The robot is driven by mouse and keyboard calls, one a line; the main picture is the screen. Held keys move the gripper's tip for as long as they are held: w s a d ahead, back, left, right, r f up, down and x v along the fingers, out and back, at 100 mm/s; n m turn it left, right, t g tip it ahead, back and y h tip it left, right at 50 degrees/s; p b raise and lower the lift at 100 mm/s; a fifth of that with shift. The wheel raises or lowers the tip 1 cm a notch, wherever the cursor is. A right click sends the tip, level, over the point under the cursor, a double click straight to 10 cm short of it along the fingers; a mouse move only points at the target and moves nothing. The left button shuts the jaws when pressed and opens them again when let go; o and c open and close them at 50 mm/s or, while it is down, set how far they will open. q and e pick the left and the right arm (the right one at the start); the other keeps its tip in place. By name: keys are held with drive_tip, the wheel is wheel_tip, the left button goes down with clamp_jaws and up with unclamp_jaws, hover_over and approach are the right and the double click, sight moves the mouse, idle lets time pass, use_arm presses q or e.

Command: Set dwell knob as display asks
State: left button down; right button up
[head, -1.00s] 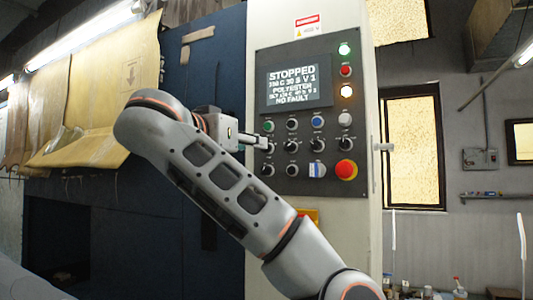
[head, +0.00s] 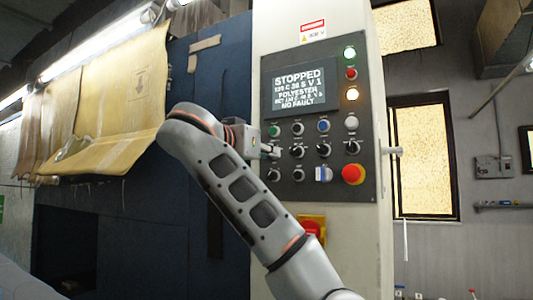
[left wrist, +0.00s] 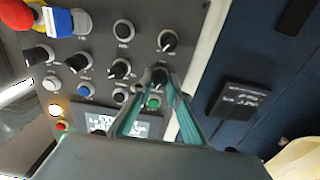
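The control panel (head: 345,128) carries a display (head: 301,91). It reads STOPPED, POLYESTER and NO FAULT; the setting lines are small, the second like "130 C 30 S V 1", the fourth unclear. Black knobs stand in two rows below the buttons. My left gripper (head: 273,151) is at the leftmost knob of the upper knob row, below the green button (head: 274,131). In the left wrist view the panel looks upside down, and the fingers (left wrist: 159,76) close in on both sides of that knob (left wrist: 160,79). Its label and pointer are hidden. My right gripper is out of view.
A red emergency stop (head: 353,174) and a blue-and-white switch (head: 323,174) sit at the panel's lower right. Other knobs (head: 297,150) are close beside the gripper. Yellow cloth (head: 120,105) hangs at the left.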

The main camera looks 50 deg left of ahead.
use_arm(q)
drive_tip(key=shift+m, duration=0.3)
drive_tip(key=shift+m+p, duration=1.15)
drive_tip(key=shift+m, duration=2.55)
drive_tip(key=c, duration=1.9)
unclamp_jaws()
